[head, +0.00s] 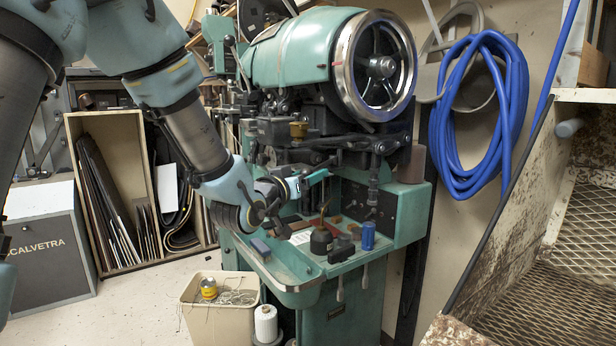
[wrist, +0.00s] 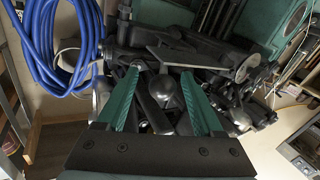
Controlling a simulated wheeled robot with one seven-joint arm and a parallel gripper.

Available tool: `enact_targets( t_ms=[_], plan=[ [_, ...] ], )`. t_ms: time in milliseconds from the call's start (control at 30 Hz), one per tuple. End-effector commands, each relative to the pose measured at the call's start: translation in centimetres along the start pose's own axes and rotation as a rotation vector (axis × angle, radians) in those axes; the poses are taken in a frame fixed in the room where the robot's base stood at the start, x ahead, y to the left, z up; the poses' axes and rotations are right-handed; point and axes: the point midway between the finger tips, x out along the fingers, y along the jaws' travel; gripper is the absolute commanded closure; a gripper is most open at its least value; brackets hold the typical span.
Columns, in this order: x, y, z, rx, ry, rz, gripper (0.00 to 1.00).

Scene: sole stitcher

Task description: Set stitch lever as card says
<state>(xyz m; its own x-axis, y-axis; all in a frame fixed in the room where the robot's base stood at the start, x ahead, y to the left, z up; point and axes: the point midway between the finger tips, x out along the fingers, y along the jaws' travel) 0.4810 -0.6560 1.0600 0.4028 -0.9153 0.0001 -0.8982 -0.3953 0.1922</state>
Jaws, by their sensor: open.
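The teal stitching machine (head: 295,55) stands in the middle of the head view. My gripper (head: 322,174) is at the machine's front, below its big handwheel. In the wrist view my gripper (wrist: 160,78) is open, its two green fingers spread. A dark lever with a round grey knob (wrist: 164,92) shows between the fingers; I cannot tell whether either finger touches it, or which setting it has.
The tray (head: 296,287) holds a dark oil can (head: 321,240), a blue spool (head: 368,236) and a bluish block (head: 261,247). A blue hose (head: 442,120) hangs on the right wall. A bin (head: 215,312) stands below. A rusty mesh rack (head: 570,290) is at right.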

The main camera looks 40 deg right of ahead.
Motion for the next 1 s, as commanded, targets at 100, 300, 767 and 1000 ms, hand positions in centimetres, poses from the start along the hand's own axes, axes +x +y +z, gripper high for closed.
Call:
enact_targets(
  t_ms=[100,300,767,1000],
  plan=[
    [-0.8,-0.1,0.0,0.001,0.002,-0.001,0.31],
    [-4.4,-0.1,0.1,0.003,0.002,-0.001,0.31],
    [-10.6,0.0,0.0,0.001,0.001,0.001,0.31],
    [-10.8,0.0,0.0,0.000,0.000,0.001,0.31]
  ],
)
